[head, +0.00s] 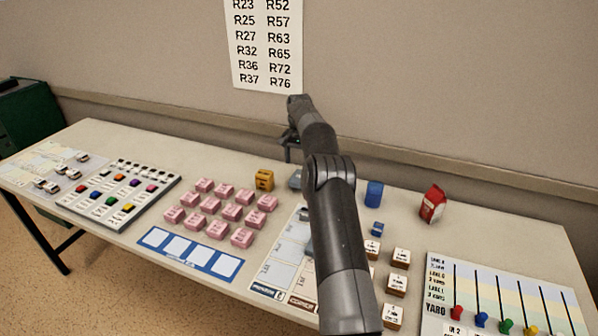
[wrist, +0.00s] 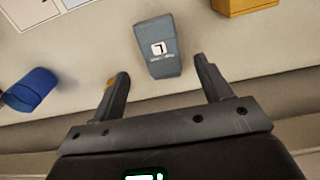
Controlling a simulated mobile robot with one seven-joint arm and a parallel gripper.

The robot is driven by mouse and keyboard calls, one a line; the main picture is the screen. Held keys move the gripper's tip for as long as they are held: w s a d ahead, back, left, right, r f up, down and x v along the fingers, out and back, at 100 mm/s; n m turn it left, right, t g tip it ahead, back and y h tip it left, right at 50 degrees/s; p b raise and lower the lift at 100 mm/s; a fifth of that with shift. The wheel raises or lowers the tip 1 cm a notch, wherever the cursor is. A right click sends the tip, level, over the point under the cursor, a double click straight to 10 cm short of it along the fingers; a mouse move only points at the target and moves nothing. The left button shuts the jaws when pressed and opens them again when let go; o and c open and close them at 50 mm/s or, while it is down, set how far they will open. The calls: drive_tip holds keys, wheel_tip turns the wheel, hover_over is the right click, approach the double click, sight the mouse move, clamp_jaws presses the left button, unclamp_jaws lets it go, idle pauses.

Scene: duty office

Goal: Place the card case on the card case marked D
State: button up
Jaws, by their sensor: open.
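A grey-blue card case (wrist: 160,62) lies on the table between and beyond my fingertips in the wrist view. Its small white label carries a dark mark like an upside-down L or a 7. In the head view this case (head: 296,180) shows in part beside my arm. My gripper (wrist: 162,70) is open and empty, its fingers on either side of the near end of the case; contact cannot be told. In the head view my gripper (head: 288,142) is above the table's back edge. A grey edge (head: 308,245) shows beside my arm on the printed sheet. No D mark is readable.
A yellow box (head: 264,180) stands left of the case, a blue cylinder (head: 374,193) and red carton (head: 432,204) to its right. Several pink blocks (head: 222,210) and labelled blocks (head: 397,284) flank the printed sheet (head: 276,272). The wall is close behind.

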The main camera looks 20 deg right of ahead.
drive_tip(key=s+a+r+n, duration=0.1)
drive_tip(key=s+a+r, duration=0.15)
drive_tip(key=r, duration=0.45)
drive_tip(key=s+a+r+n+t, duration=0.1)
drive_tip(key=a+r, duration=0.3)
drive_tip(key=r, duration=0.2)
drive_tip(key=s+a+r+n, duration=0.1)
drive_tip(key=s+a+r, duration=0.15)
drive_tip(key=r, duration=0.45)
drive_tip(key=s+a+r+n+t+h, duration=0.1)
drive_tip(key=s+a+r, duration=0.3)
drive_tip(key=s, duration=0.3)
drive_tip(key=s+a+r+n+t, duration=0.1)
drive_tip(key=s+a+r, duration=0.3)
drive_tip(key=s+r, duration=0.15)
drive_tip(key=s+a+f+n+t, duration=0.1)
drive_tip(key=s+a, duration=0.1)
drive_tip(key=s, duration=0.7)
drive_tip(key=s+a+n, duration=0.1)
drive_tip(key=s+a, duration=0.1)
drive_tip(key=s, duration=0.8)
drive_tip(key=s+a+f+n, duration=0.1)
drive_tip(key=s+f, duration=0.4)
drive_tip(key=s, duration=0.2)
drive_tip(key=s+a+f+n+t+y, duration=0.1)
drive_tip(key=s+f, duration=0.3)
drive_tip(key=s, duration=0.3)
drive_tip(key=shift+s+a+f+t, duration=0.15)
drive_tip(key=shift+s+f+t, duration=0.15)
drive_tip(key=shift+s+f, duration=0.1)
